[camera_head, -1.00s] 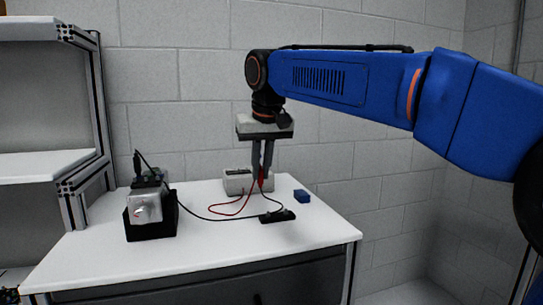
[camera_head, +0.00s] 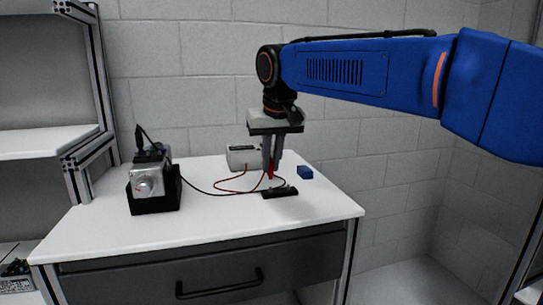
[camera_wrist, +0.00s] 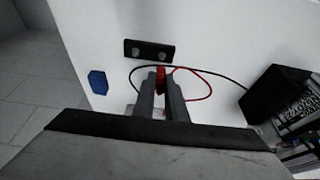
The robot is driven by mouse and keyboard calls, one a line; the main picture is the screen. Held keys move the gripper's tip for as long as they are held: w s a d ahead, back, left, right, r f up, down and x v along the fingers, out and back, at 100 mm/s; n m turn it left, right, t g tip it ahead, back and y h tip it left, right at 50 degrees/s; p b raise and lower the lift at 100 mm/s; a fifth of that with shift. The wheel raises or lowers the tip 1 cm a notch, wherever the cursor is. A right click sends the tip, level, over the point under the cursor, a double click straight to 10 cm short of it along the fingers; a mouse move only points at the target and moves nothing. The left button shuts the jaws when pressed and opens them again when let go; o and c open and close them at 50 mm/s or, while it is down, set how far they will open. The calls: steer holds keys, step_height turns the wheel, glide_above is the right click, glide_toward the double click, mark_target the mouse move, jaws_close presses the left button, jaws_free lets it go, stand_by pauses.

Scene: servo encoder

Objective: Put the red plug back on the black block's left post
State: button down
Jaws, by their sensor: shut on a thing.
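The red plug (camera_head: 270,175) is held between the fingertips of my gripper (camera_head: 271,168); it also shows between them in the wrist view (camera_wrist: 160,73). My gripper is shut on it, fingers pointing down. The black block (camera_head: 280,192) lies on the table just in front of and below the fingertips. In the wrist view the block (camera_wrist: 149,50) shows two round grey posts, a little beyond the plug. The plug looks apart from the block. A red wire (camera_head: 230,191) loops away from the plug.
A grey servo in a black cradle (camera_head: 155,202) stands at the left, with a black cable (camera_head: 205,191) running towards the block. A pale box (camera_head: 242,157) is behind the gripper. A blue block (camera_head: 305,172) is to the right. The table front (camera_head: 220,225) is clear.

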mark_target(271, 172)
steer(key=shift+f, duration=1.5)
steer(key=shift+f, duration=0.2)
stand_by(0.7)
steer(key=c, duration=1.7)
jaws_free()
steer(key=shift+r, duration=3.5)
